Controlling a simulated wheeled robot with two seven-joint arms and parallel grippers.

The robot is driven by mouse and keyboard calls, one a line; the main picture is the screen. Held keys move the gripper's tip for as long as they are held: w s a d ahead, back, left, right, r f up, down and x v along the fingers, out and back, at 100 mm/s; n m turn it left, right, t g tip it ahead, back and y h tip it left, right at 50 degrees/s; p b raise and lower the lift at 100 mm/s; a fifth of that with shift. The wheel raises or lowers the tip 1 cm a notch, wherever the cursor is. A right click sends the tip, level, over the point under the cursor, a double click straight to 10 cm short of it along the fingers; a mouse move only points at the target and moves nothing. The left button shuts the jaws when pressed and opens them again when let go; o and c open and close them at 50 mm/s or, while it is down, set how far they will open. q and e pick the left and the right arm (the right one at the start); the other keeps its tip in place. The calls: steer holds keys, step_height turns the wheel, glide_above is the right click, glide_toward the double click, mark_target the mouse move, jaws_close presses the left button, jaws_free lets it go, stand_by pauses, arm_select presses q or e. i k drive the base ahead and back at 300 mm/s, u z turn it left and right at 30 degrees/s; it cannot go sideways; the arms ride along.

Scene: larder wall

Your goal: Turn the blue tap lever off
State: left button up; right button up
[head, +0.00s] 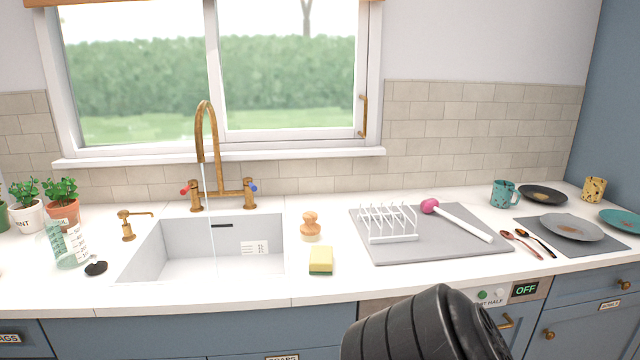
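A brass tap (207,130) with a tall curved spout stands behind the white sink (170,250). A thin stream of water (211,220) falls from the spout into the sink. The blue tap lever (252,188) is on the right side of the tap and the red lever (184,190) is on the left side. Neither of my grippers shows. A black ribbed part of my arm is at the bottom edge, right of the middle, well away from the tap.
A soap dispenser (128,226), a wooden brush (310,226) and a yellow sponge (321,260) stand around the sink. A dish rack (388,222) and a pink-headed brush (460,220) lie on the grey mat (440,248). The counter before the blue lever is clear.

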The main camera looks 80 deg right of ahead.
mark_target(247, 181)
steer(key=z, duration=2.35)
